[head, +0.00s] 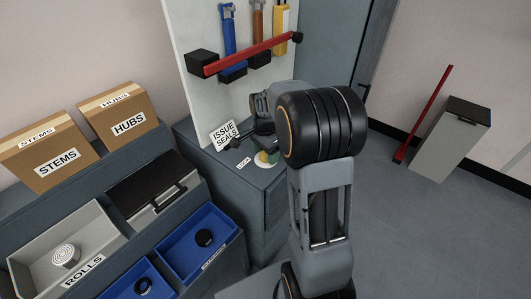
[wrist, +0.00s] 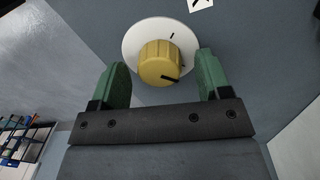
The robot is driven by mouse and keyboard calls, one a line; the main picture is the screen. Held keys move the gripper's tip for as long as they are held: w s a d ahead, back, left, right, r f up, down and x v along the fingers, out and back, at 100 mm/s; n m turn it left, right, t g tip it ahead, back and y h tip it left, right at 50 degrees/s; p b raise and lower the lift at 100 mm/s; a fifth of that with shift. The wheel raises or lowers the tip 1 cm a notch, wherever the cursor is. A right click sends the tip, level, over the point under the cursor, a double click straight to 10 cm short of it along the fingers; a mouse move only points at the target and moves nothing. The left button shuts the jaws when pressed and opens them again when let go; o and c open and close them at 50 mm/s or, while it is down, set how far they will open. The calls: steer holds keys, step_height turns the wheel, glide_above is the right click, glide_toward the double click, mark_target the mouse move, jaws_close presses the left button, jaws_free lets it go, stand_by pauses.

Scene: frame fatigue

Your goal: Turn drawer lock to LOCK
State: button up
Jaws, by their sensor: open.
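The drawer lock is a yellow ridged knob (wrist: 160,64) on a round white plate (wrist: 131,42) in the wrist view. A black mark on the knob's face points to the lower right. Short black ticks show on the plate at the upper right and right. My gripper (wrist: 162,76) is open, with one green finger on each side of the knob; I cannot tell whether either touches it. In the head view the plate (head: 259,163) shows on top of the grey cabinet (head: 247,183), and my arm hides part of it.
A small label (head: 243,162) lies beside the plate; its text is too small to read surely. An "ISSUE SEALS" sign (head: 225,132) stands behind. A red bar (head: 250,52) crosses the tool board. Blue bins (head: 200,245) sit at the left.

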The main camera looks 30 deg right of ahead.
steer(key=shift+f, duration=0.1)
steer(key=c, duration=0.9)
steer(key=shift+c, duration=0.2)
steer(key=shift+n, duration=0.4)
steer(key=n+p, duration=0.1)
steer(key=n, duration=0.2)
steer(key=shift+n, duration=0.4)
steer(key=n, duration=0.4)
steer(key=shift+n, duration=0.3)
steer(key=n+p, duration=0.1)
steer(key=n, duration=0.3)
steer(key=shift+s, duration=0.1)
steer(key=n, duration=0.4)
steer(key=shift+t, duration=0.4)
steer(key=shift+n, duration=0.5)
